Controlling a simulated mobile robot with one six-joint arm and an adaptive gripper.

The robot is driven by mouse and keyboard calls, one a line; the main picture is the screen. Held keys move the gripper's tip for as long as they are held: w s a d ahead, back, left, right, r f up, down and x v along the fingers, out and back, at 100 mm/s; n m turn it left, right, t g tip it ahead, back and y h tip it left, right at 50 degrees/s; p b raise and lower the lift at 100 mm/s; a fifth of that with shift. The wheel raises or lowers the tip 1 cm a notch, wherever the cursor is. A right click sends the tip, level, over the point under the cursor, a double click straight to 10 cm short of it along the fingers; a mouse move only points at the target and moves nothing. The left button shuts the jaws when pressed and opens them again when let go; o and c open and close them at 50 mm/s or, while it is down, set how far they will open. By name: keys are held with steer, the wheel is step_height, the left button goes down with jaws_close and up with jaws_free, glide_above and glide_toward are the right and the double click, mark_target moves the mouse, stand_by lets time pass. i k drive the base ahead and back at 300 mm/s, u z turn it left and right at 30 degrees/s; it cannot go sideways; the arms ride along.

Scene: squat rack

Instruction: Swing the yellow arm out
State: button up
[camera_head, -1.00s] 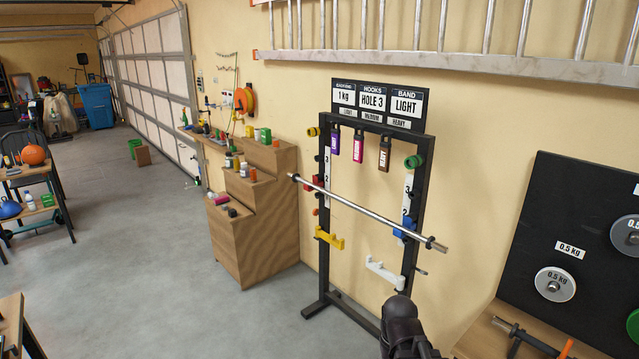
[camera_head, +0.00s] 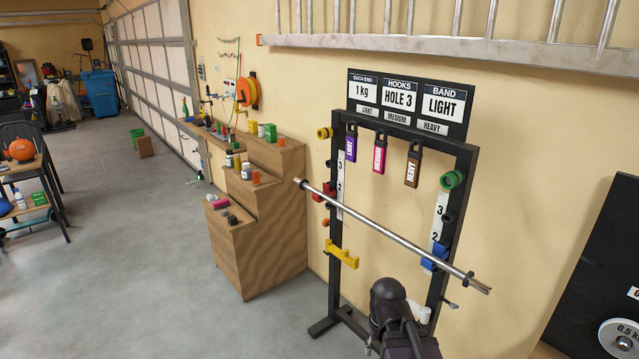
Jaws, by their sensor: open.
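The squat rack (camera_head: 463,187) stands against the wall with a silver barbell (camera_head: 400,238) across it. The yellow arm (camera_head: 342,254) is on the left upright, below the bar, and sticks out a little to the right. A white arm (camera_head: 424,313) on the right upright is mostly hidden behind my dark arm, which rises from the bottom edge in front of the rack. My gripper's fingers do not show, and I see nothing held. My visible arm is to the right of the yellow arm, apart from it in the picture.
Stepped wooden shelves (camera_head: 258,250) with small items stand left of the rack. A sign board (camera_head: 408,103) tops the rack, with several band tags below it. A black plate board (camera_head: 600,270) is at right.

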mark_target(345, 256)
steer(key=i, duration=1.05)
